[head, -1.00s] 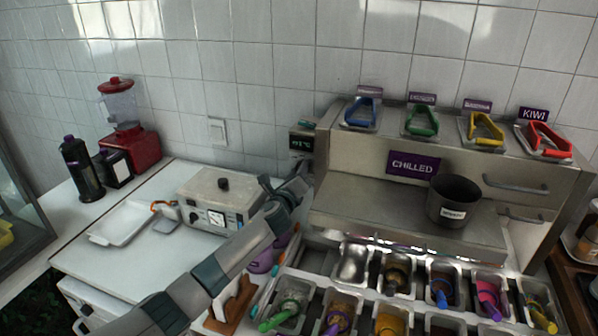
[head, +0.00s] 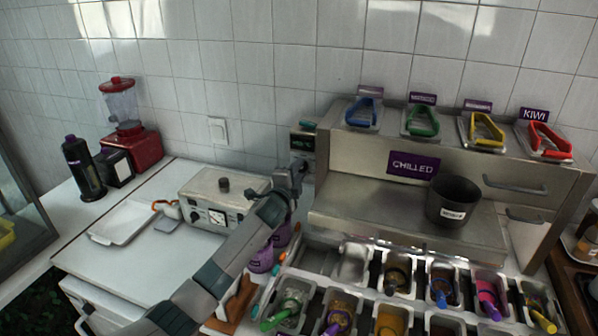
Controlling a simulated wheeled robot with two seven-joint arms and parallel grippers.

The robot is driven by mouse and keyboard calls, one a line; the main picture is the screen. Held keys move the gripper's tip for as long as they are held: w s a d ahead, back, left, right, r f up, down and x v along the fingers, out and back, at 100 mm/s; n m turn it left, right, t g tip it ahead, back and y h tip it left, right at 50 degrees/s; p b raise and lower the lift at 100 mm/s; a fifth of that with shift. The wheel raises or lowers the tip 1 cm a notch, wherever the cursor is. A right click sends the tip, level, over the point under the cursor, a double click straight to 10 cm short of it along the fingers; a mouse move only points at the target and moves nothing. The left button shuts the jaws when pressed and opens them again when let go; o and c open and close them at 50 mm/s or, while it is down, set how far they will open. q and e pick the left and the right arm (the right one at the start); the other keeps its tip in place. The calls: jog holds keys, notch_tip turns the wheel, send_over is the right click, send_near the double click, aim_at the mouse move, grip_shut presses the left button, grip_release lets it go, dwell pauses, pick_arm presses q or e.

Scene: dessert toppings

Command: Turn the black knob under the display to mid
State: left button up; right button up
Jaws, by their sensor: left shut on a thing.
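The small dark display (head: 301,143) is on the wall side of the steel unit, at its left end. Its green text is too small to read surely. My left gripper (head: 299,167) is right under the display, at the end of my arm coming in from the lower left. It is shut on the black knob, which the gripper hides. The knob's angle cannot be seen. My right gripper is not in view.
The steel chilled unit (head: 340,190) stands right of my gripper, with a dark pot (head: 453,200) on its shelf. A box with a dial (head: 217,217) is left of my arm. Topping tubs (head: 396,320) with utensils fill the front. Purple bottles (head: 261,258) stand close by my arm.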

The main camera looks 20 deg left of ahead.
pick_arm(q)
jog(key=shift+f+n+h, duration=0.15)
jog(key=shift+n+h, duration=0.35)
jog(key=shift+n, duration=2.8)
jog(key=o, duration=1.1)
jog(key=shift+c, duration=0.2)
jog(key=s+a+r+b, duration=0.1)
jog(key=s+b, duration=0.4)
jog(key=s, duration=1.2)
jog(key=shift+s+a, duration=0.15)
jog(key=shift+a, duration=0.1)
